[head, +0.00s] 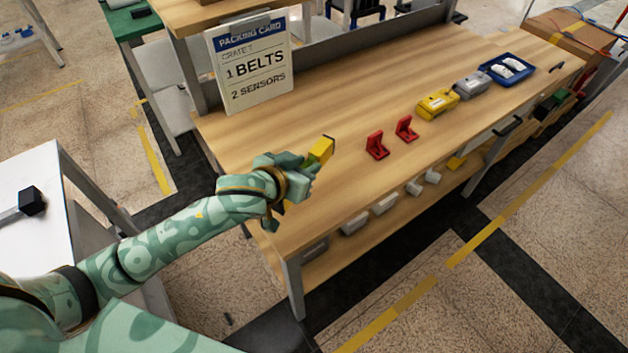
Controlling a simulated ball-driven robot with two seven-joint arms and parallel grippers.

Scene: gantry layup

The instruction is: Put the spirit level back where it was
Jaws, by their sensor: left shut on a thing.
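My left gripper (306,171) is over the left front part of the wooden workbench (345,95). It is shut on a yellow bar that looks like the spirit level (321,150). The level's yellow end with a dark tip sticks up beyond the fingers, and a bit of yellow shows below the hand. Its middle is hidden by my gripper. The level is tilted, and I cannot tell whether it touches the bench top. My right gripper is not in view.
Two red brackets (376,146) stand right of my gripper. Beyond them are a yellow device (437,103), a grey device (470,86) and a blue tray (506,69) with white items. A packing card (251,62) stands at the back left. The bench's middle is clear.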

